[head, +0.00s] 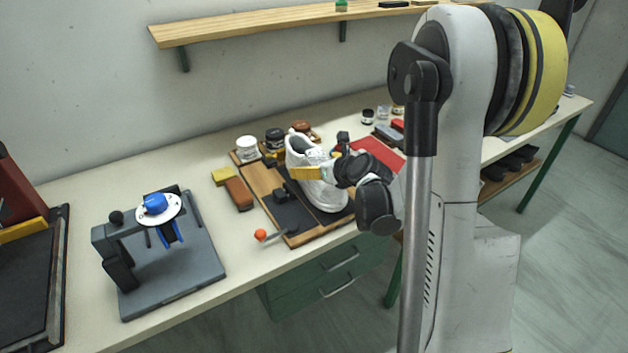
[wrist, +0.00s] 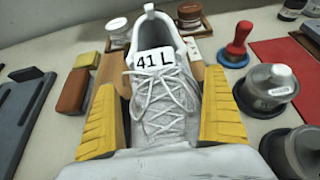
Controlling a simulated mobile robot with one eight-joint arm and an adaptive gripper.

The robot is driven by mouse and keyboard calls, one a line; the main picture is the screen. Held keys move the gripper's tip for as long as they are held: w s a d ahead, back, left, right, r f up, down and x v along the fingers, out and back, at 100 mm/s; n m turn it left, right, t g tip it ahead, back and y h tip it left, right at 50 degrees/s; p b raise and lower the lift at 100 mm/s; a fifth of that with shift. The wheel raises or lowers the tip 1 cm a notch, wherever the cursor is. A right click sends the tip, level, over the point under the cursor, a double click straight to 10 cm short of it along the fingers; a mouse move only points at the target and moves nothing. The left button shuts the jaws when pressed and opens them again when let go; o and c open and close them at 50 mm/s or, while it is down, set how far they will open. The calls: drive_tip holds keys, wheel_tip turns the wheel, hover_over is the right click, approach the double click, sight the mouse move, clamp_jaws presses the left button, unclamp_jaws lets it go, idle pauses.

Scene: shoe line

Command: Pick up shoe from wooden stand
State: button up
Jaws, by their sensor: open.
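A white lace-up shoe (head: 318,183) stands on a wooden stand (head: 262,183) with dark pads on the bench. In the wrist view the shoe (wrist: 165,95) fills the middle, with a "41 L" label on its tongue and its heel loop at the far end. My gripper (wrist: 165,125) is open, with one yellow ribbed finger on each side of the shoe. The left finger looks close to the shoe's side; I cannot tell whether either finger touches it. In the head view my gripper (head: 318,171) is at the shoe, partly hidden by my arm.
A grey fixture (head: 170,265) with a blue knob stands to the left. A brown brush block (head: 239,193) and a yellow sponge (head: 224,176) lie left of the stand. Jars (head: 247,148) stand behind. A red mat (head: 378,153) lies to the right. A shelf (head: 270,22) hangs above.

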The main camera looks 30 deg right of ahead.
drive_tip(key=shift+w+f, duration=0.15)
drive_tip(key=shift+w, duration=0.15)
drive_tip(key=shift+s, duration=0.1)
drive_tip(key=shift+c, duration=0.3)
drive_tip(key=c, duration=1.2)
drive_tip(key=shift+c, duration=0.2)
